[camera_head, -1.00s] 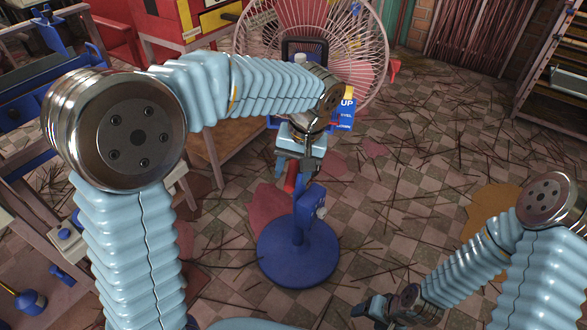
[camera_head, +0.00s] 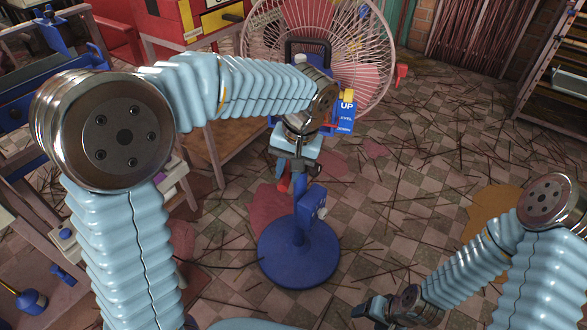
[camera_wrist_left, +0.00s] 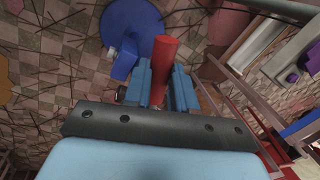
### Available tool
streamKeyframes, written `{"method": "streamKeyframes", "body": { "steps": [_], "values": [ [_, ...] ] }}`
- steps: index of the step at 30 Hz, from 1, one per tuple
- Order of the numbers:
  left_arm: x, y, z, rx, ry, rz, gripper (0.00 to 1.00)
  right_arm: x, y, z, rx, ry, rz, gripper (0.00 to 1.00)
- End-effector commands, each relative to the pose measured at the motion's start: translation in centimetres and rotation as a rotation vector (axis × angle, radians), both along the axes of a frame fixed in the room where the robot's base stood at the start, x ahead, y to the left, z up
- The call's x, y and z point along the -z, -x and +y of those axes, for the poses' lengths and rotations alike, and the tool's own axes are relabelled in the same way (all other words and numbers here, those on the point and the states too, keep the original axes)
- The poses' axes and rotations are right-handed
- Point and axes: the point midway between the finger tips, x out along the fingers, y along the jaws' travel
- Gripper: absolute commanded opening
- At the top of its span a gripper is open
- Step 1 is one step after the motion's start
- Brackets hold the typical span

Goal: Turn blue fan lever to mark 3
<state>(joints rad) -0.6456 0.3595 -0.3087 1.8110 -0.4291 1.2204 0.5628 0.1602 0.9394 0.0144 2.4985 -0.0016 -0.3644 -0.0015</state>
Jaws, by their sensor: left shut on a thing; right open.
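The fan has a round blue base (camera_head: 299,254), a blue stand and a pink wire cage (camera_head: 385,45). A red lever (camera_head: 284,185) shows at the stand, below my left gripper (camera_head: 290,166). In the left wrist view the red lever (camera_wrist_left: 163,64) sits between the blue fingers of my left gripper (camera_wrist_left: 160,85), which is shut on it. My wrist hides the lever's root and part of the stand. A blue box marked UP (camera_head: 345,116) is on the fan; I cannot make out mark 3. My right gripper (camera_head: 366,307) is open and empty, low at the right, away from the fan.
A wooden table (camera_head: 225,145) stands left of the fan, with a red and yellow cabinet (camera_head: 200,18) behind. A metal rack (camera_head: 555,75) is at the far right. Thin sticks litter the tiled floor (camera_head: 420,200), which is otherwise open to the right.

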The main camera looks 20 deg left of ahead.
Motion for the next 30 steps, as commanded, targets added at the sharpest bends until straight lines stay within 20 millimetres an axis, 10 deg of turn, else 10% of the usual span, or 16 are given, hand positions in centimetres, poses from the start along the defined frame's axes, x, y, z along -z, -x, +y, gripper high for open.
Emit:
{"method": "streamKeyframes", "body": {
  "steps": [30],
  "values": [
    [-0.2, -4.4, 11.4, 0.836, -0.002, -0.001, 0.00, -3.2, 0.4, 1.0, -0.016, -0.014, 0.007, 0.69]
  ]
}}
